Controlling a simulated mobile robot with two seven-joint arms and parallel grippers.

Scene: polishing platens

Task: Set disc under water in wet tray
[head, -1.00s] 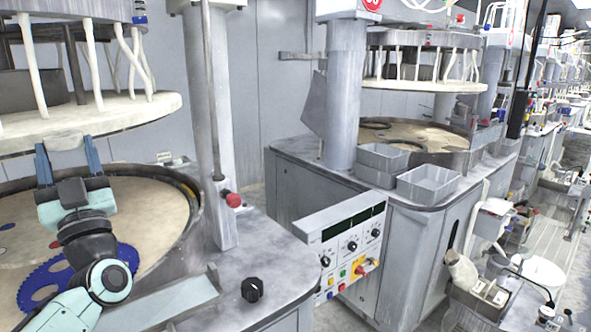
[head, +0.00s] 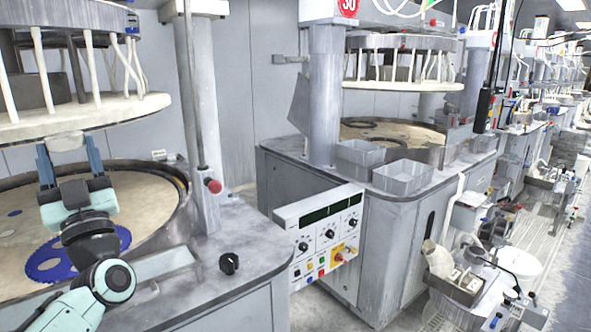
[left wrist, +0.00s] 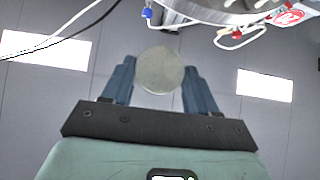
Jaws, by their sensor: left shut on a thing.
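My left gripper (head: 67,150) is raised in front of the near polishing machine, above its lower platen in the picture. It is shut on a round, pale grey disc (left wrist: 160,70), which shows flat-on between the two blue fingers in the left wrist view. In the head view only a pale bit of the disc (head: 66,142) shows between the fingers. Two grey open trays stand on the corner of the farther machine: a back one (head: 360,156) and a front one (head: 403,178). I cannot see water in either. My right gripper is out of view.
A blue toothed carrier (head: 55,262) lies on the near platen (head: 140,205). A shallow grey tray (head: 165,268) and a black knob (head: 229,263) are on the near ledge. A control panel (head: 325,235) juts out between the machines.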

